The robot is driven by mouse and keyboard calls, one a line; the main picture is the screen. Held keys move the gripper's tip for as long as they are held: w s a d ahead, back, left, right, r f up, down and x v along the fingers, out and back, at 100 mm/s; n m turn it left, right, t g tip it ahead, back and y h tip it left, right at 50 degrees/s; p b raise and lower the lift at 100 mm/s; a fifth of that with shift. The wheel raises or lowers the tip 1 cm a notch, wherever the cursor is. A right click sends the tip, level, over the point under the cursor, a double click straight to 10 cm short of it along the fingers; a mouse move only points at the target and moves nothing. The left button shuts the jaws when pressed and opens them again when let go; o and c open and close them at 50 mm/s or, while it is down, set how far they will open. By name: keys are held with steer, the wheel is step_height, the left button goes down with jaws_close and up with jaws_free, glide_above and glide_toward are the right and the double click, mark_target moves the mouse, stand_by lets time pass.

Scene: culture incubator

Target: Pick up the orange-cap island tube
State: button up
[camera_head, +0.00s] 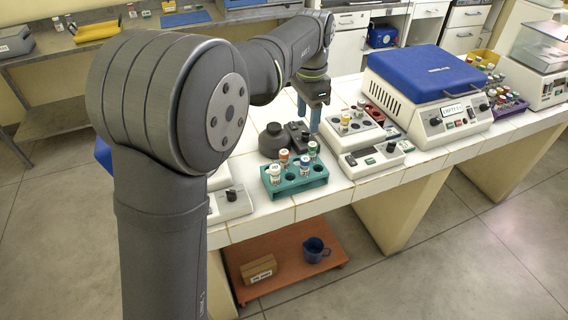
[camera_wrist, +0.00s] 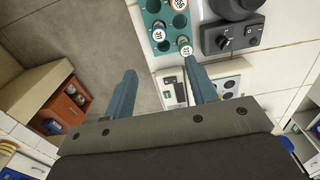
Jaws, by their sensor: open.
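The orange-cap tube (camera_head: 284,156) stands upright in the teal rack (camera_head: 300,186), in its back row. In the wrist view the orange cap (camera_wrist: 179,5) is cut by the top edge, at the far part of the rack (camera_wrist: 160,14). My gripper (camera_head: 308,121) is open and empty, with blue fingers pointing down, above and behind the rack's right end. In the wrist view its fingers (camera_wrist: 160,68) are apart with nothing between them.
A dark round-topped device (camera_head: 272,139) stands behind the rack. A white block with tubes (camera_head: 355,132) and a white control box (camera_head: 372,161) stand to the right, before a blue-lidded machine (camera_head: 427,72). The tiled counter's front edge runs close to the rack.

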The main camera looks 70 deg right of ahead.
steer(key=w+a+n+h, duration=0.4)
steer(key=w+a+n, duration=0.15)
steer(key=n, duration=0.45)
steer(key=n+t, duration=0.1)
glide_toward(284, 152)
steer(key=x, duration=0.5)
steer(key=shift+w+a+f, duration=0.2)
steer(key=shift+f, duration=0.25)
steer(key=shift+s+d+x, duration=0.1)
steer(key=shift+d+x, duration=0.05)
steer(key=shift+x, duration=1.15)
steer(key=shift+s+d+x, duration=0.1)
steer(key=shift+x, duration=1.2)
steer(key=shift+r, duration=0.1)
steer(key=c, duration=1.1)
